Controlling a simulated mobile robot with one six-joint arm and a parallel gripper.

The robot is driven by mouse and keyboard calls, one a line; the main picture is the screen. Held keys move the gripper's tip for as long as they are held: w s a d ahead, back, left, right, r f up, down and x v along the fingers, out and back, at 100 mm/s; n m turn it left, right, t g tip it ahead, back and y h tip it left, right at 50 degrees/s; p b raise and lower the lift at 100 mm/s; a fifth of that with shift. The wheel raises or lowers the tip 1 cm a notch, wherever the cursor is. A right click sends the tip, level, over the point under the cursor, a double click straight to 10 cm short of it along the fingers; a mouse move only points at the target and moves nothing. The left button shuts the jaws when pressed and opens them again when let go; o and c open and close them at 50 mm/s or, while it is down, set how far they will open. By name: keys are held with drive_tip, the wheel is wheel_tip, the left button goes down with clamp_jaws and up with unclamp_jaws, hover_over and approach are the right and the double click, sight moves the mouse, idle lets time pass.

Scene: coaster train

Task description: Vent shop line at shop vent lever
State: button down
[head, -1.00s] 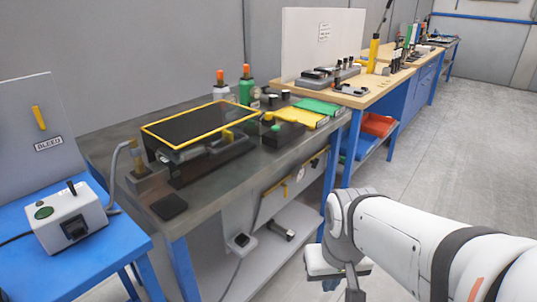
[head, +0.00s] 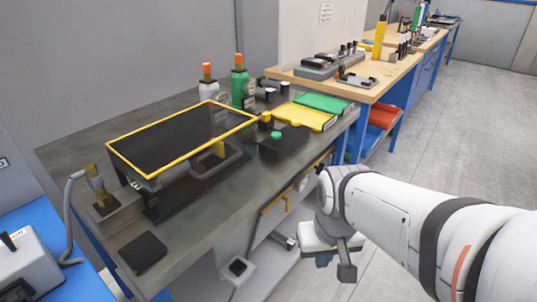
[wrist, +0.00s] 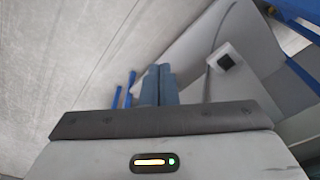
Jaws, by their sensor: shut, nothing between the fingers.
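No lever label reading "shop vent" is legible, so I cannot tell which part is the shop vent lever. A yellow handle-like part (head: 275,203) sits on the front of the dark-topped bench, low under its edge, in the head view. My gripper (head: 346,270) is in front of the bench, to the right of that part and lower in the picture, apart from it. In the wrist view my gripper's fingers (wrist: 158,86) are together, with nothing between them.
A yellow-framed dark screen guard (head: 180,135) stands on the bench (head: 185,225). Orange-capped bottles (head: 243,85) are behind it. A grey box on a blue table (head: 25,270) is at the lower left. Clear floor (head: 470,130) lies to the right.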

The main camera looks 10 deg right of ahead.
drive_tip(key=c, duration=2.1)
unclamp_jaws()
drive_tip(key=shift+o, duration=0.7)
drive_tip(key=shift+s+a+f, duration=0.1)
drive_tip(key=shift+a+f, duration=0.05)
drive_tip(key=shift+f, duration=0.05)
drive_tip(key=o, duration=0.5)
drive_tip(key=w+a+f+m+g+y, duration=0.1)
drive_tip(key=a+f+m+g+y, duration=0.2)
drive_tip(key=a+f+m+y, duration=0.1)
drive_tip(key=shift+a+m+g+y, duration=0.3)
drive_tip(key=shift+a+m+y, duration=0.2)
drive_tip(key=shift+a+y, duration=0.25)
drive_tip(key=w+f+m+t+y, duration=0.3)
drive_tip(key=w+m+t+y, duration=0.2)
drive_tip(key=w+m, duration=0.35)
drive_tip(key=w+f+m+t+y, duration=0.2)
drive_tip(key=w+m+t+y, duration=0.25)
drive_tip(key=w+m, duration=0.35)
drive_tip(key=w+d+f+m+t+h, duration=0.5)
drive_tip(key=w+d+f+m+t, duration=0.25)
drive_tip(key=d, duration=0.25)
drive_tip(key=x, duration=0.6)
drive_tip(key=shift+a+r, duration=0.25)
drive_tip(key=shift+w, duration=0.1)
